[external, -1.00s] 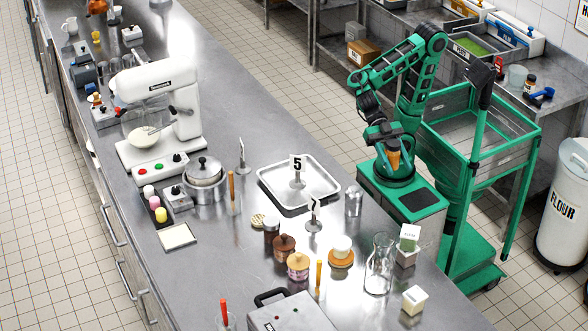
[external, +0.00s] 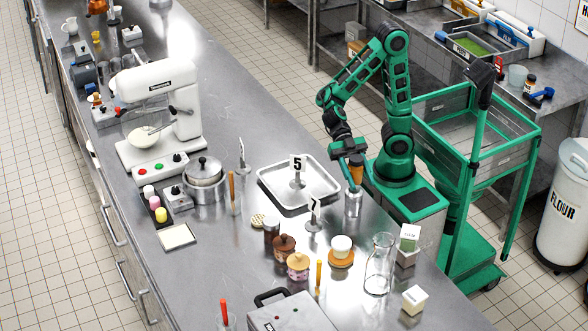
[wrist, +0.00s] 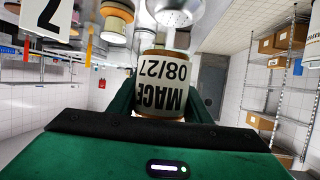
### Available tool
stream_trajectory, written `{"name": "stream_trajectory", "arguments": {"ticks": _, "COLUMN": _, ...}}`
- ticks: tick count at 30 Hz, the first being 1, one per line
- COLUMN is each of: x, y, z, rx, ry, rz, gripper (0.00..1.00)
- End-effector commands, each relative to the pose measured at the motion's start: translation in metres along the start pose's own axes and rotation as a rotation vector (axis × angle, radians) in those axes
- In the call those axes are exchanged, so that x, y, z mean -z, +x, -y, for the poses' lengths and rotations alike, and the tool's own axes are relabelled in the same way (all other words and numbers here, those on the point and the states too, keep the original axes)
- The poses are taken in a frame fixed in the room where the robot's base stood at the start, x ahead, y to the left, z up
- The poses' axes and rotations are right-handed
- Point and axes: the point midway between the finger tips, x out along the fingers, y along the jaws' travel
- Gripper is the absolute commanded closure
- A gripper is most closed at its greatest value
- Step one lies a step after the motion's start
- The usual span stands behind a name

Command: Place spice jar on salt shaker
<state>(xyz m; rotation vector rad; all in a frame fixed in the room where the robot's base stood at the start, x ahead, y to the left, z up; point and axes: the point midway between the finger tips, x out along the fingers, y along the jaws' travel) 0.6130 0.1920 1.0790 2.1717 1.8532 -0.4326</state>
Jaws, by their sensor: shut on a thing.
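The spice jar (external: 356,172) has an orange-brown body and, in the wrist view, a pale label (wrist: 163,88) reading MACE 08/27 upside down. My gripper (external: 355,161) is shut on it, with green fingers on both sides of the jar in the wrist view. The salt shaker (external: 353,204) is a metal cylinder standing on the counter near its right edge. Its perforated domed top (wrist: 168,14) shows beyond the jar in the wrist view. The jar is upright just over the shaker in the external view. I cannot tell whether they touch.
A steel tray (external: 268,196) with a number 5 stand lies left of the shaker. A number 7 stand (external: 313,222), a glass flask (external: 379,270) and a white-topped jar on an orange base (external: 341,256) are nearby. The counter (external: 240,110) is clear behind the tray.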

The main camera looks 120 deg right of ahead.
Motion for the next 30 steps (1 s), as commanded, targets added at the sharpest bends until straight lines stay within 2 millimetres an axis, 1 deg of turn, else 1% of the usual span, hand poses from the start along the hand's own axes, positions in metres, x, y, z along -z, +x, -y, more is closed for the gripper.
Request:
{"name": "stream_trajectory", "arguments": {"ticks": 3, "x": -0.016, "y": 0.007, "z": 0.001, "rx": 0.002, "ry": 0.007, "rz": -0.001, "gripper": 0.84}}
{"name": "stream_trajectory", "arguments": {"ticks": 7, "x": -0.029, "y": 0.012, "z": 0.001, "rx": 0.002, "ry": 0.004, "rz": -0.001, "gripper": 0.84}}
{"name": "stream_trajectory", "arguments": {"ticks": 19, "x": -0.033, "y": 0.014, "z": 0.001, "rx": 0.001, "ry": 0.001, "rz": 0.000, "gripper": 0.84}}
{"name": "stream_trajectory", "arguments": {"ticks": 20, "x": -0.034, "y": 0.015, "z": 0.001, "rx": 0.001, "ry": 0.001, "rz": 0.000, "gripper": 0.53}}
{"name": "stream_trajectory", "arguments": {"ticks": 21, "x": -0.034, "y": 0.014, "z": 0.001, "rx": 0.000, "ry": 0.000, "rz": 0.000, "gripper": 0.44}}
{"name": "stream_trajectory", "arguments": {"ticks": 22, "x": -0.034, "y": 0.014, "z": 0.001, "rx": 0.000, "ry": 0.000, "rz": 0.000, "gripper": 0.37}}
{"name": "stream_trajectory", "arguments": {"ticks": 30, "x": -0.033, "y": 0.014, "z": 0.001, "rx": 0.000, "ry": 0.001, "rz": 0.000, "gripper": 0.37}}
